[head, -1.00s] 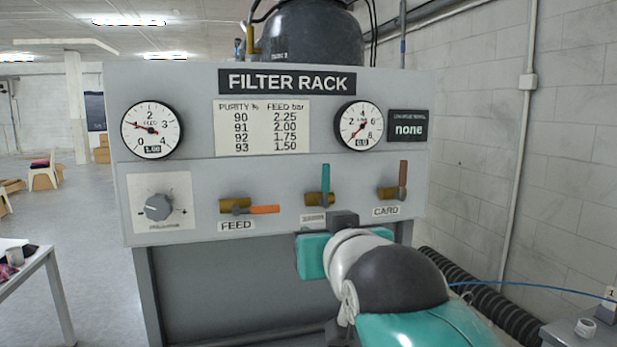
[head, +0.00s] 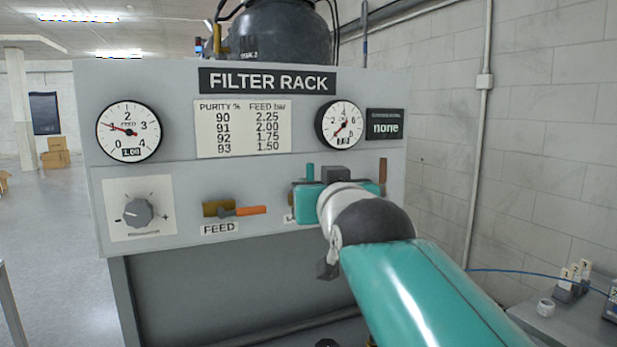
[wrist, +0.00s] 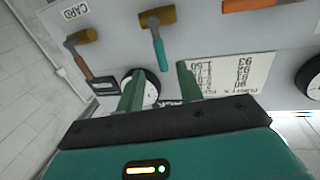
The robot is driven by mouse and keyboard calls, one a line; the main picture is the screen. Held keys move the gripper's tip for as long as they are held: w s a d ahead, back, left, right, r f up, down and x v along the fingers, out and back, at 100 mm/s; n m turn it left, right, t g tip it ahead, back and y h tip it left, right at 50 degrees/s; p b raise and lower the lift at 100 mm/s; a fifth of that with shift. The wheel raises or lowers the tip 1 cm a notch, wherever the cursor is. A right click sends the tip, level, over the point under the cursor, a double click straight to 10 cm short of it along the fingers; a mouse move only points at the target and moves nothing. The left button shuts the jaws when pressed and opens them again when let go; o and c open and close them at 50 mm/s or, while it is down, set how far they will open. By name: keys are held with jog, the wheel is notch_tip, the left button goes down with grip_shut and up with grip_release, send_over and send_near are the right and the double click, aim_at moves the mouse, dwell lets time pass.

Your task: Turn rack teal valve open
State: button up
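The teal valve has an upright teal handle (head: 310,171); only its top shows in the head view, the rest hidden behind my gripper (head: 308,204). The wrist view, turned upside down, shows the whole teal handle (wrist: 160,51) on its brass body (wrist: 157,17). My gripper (wrist: 159,82) is open there, its two green fingers apart and empty. The handle's tip lines up with the gap between the fingers. I see no contact, and cannot tell the remaining distance.
The orange FEED handle (head: 250,210) lies level at left; the CARD handle (head: 383,172) stands upright close at right. A knob (head: 138,212) is further left. Gauges (head: 339,125) and a purity sign (head: 243,128) are above. A side table (head: 570,325) stands at lower right.

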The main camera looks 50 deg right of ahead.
aim_at(311, 178)
jog(key=x, duration=0.7)
jog(key=shift+w, duration=0.1)
grip_shut()
